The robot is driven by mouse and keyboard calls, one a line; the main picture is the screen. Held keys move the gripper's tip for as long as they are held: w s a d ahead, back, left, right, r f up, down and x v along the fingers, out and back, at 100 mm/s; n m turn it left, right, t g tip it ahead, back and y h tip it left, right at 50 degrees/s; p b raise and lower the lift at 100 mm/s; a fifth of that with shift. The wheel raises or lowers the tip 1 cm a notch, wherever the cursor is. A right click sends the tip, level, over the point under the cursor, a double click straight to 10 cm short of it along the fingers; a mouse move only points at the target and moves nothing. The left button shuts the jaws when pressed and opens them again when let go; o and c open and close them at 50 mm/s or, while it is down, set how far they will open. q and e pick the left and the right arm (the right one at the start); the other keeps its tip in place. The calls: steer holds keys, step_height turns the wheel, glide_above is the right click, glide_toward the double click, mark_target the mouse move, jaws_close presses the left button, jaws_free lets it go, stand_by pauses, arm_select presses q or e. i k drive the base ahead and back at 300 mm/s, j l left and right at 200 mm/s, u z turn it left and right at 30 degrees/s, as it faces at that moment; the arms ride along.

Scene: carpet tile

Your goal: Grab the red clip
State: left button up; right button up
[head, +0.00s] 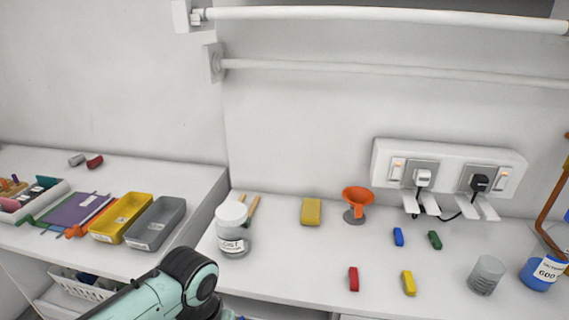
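A small red clip (353,279) lies near the front of the white counter, right of the picture's middle. A yellow clip (409,283) lies to its right. A blue clip (398,237) and a green clip (435,240) lie farther back. Nothing touches the red clip. Part of my teal and black arm comes in at the bottom, left of the red clip, but its gripper does not show. My other gripper is not in view either.
A white-lidded jar (233,246), yellow sponge (311,212) and orange funnel (357,199) stand behind and left of the clips. A grey cup (486,275) and blue container (542,273) stand at right. A socket panel (448,165) with cables is on the wall.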

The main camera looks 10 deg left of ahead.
mark_target(353, 279)
steer(key=k, duration=1)
